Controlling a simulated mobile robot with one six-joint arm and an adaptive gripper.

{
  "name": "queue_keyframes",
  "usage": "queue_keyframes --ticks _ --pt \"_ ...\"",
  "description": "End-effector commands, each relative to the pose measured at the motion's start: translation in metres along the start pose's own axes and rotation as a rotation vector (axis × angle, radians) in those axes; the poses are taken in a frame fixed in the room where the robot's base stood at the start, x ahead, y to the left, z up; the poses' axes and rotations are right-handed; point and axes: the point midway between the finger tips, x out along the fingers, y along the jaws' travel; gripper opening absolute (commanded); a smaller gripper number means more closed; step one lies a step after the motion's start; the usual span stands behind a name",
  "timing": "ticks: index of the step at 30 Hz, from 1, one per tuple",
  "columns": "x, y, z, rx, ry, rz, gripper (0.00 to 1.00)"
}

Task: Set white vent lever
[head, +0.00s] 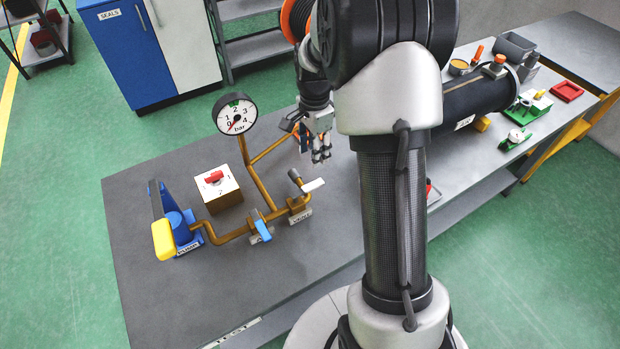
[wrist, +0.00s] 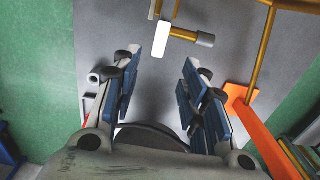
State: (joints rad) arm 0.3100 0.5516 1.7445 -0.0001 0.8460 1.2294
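The lever also shows in the wrist view (wrist: 162,39), at the top centre, beside a grey-capped pipe stub (wrist: 205,40). My gripper (head: 321,157) is above the bench, behind the lever in the head view. In the wrist view my gripper (wrist: 160,75) is open and empty, its two fingers apart. The lever lies beyond the fingertips, not between them.
A blue lever (head: 263,231) is on the neighbouring valve. The pressure gauge (head: 236,114) stands on a brass riser near my gripper. A box with a red knob (head: 215,188) and a blue pump with a yellow handle (head: 163,240) are left. The front bench is clear.

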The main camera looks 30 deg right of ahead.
Motion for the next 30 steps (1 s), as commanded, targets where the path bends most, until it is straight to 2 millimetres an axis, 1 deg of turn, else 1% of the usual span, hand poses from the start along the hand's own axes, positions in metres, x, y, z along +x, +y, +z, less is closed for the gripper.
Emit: queue_keyframes --ticks 1,3,9,15,18,21,25,30 --pt "0.015 0.001 0.001 -0.001 -0.002 0.005 0.40" --pt "0.030 0.001 0.001 -0.001 -0.002 0.004 0.40" --pt "0.074 0.001 0.001 -0.002 -0.001 0.004 0.40" --pt "0.111 0.001 0.001 -0.003 -0.001 0.002 0.40" --pt "0.123 0.000 0.001 -0.003 0.000 0.001 0.40" --pt "0.131 0.000 0.001 -0.003 -0.001 0.001 0.40" --pt "0.134 0.000 0.001 -0.003 0.000 -0.001 0.40" --pt "0.134 0.000 0.000 -0.003 0.000 -0.001 0.40"
